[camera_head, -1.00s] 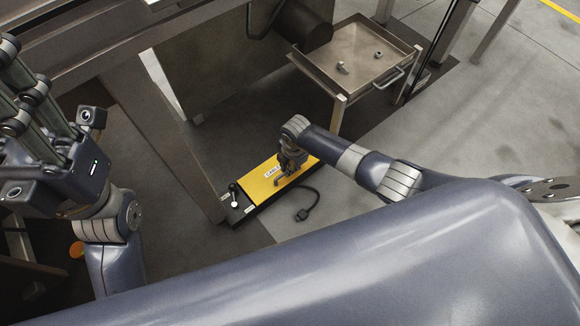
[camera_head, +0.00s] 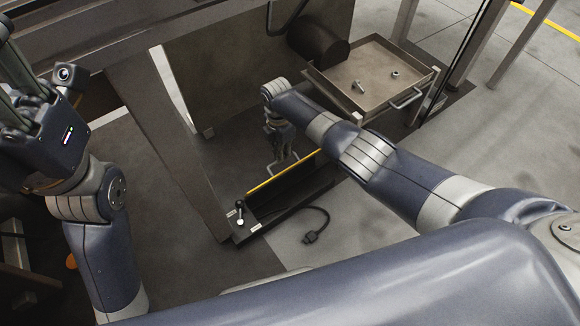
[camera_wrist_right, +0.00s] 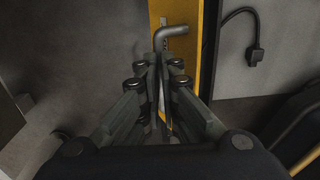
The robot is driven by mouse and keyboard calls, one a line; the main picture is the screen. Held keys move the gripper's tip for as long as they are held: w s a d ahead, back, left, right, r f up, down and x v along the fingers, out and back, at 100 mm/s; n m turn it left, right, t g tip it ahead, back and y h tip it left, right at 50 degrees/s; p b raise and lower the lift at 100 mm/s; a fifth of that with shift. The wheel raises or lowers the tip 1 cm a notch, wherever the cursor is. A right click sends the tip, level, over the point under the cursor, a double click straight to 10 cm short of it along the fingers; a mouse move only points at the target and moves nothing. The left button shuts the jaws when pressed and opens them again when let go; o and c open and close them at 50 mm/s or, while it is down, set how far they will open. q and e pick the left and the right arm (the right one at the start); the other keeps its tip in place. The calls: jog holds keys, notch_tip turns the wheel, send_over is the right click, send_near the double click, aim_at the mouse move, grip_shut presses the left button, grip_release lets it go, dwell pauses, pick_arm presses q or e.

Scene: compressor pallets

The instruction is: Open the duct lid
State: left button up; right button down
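The duct lid (camera_head: 264,186) is yellow and shows as a thin, nearly edge-on strip, raised from the dark, open duct (camera_head: 290,203) on the floor. In the right wrist view the lid (camera_wrist_right: 182,62) is a yellow band with a grey bent handle (camera_wrist_right: 172,32). My right gripper (camera_head: 281,152) is at the handle behind the strip. In the wrist view its fingertips (camera_wrist_right: 160,62) are close together on the handle's lower end. The exact contact is partly hidden by the fingers. My left gripper (camera_head: 22,105) is at the far left, away from the duct and partly cut off.
A black cable with a plug (camera_head: 311,236) lies on the floor beside the duct. A small lever (camera_head: 240,214) stands at the duct's near-left end. A metal tray stand (camera_head: 372,75) with small parts is behind right. A frame post (camera_head: 170,140) stands left.

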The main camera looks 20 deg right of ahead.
jog(key=c, duration=2.2)
grip_release()
jog(key=shift+s+d+f, duration=0.1)
jog(key=shift+s+f, duration=0.1)
jog(key=shift+f, duration=0.25)
jog(key=shift+s+d+f, duration=0.1)
jog(key=shift+s+f, duration=0.05)
jog(key=shift+f, duration=0.3)
jog(key=o, duration=0.4)
jog(key=shift+o, duration=0.6)
jog(key=shift+f, duration=0.15)
jog(key=shift+r+p, duration=0.2)
jog(key=shift+p, duration=0.15)
